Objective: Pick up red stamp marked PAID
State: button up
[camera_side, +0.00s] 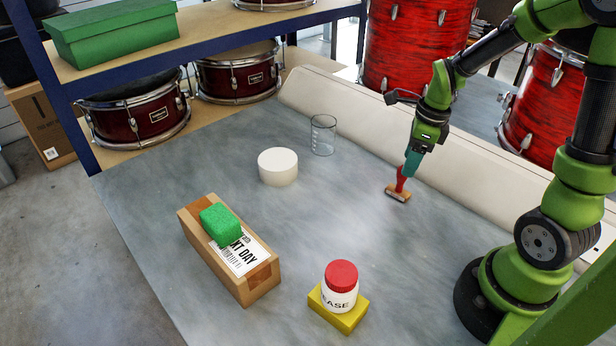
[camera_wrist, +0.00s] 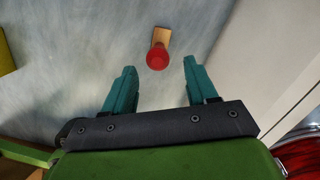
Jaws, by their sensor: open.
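The red stamp (camera_side: 401,181) stands upright on the grey bench, with a red handle on a wooden base. Any PAID marking is too small to read. My gripper (camera_side: 411,164) is directly above it in the side view, with the fingertips close to the top of the handle. In the wrist view the stamp's round red top (camera_wrist: 157,59) lies a little beyond the fingertips, between their lines. My gripper (camera_wrist: 160,68) is open there, its two teal fingers apart with nothing between them.
A cardboard box (camera_side: 229,265) carries a green sponge (camera_side: 220,223). A red-lidded jar (camera_side: 341,287) sits on a yellow block (camera_side: 335,315). A white round tub (camera_side: 278,167) and a clear beaker (camera_side: 323,135) stand farther back. A pale padded bolster (camera_side: 350,115) lies behind the stamp.

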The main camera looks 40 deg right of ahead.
aim_at(399, 184)
jog(key=f, duration=0.4)
jog(key=w+f, duration=0.1)
jog(key=f, duration=0.1)
jog(key=shift+a+f, duration=0.35)
jog(key=c, duration=1.1)
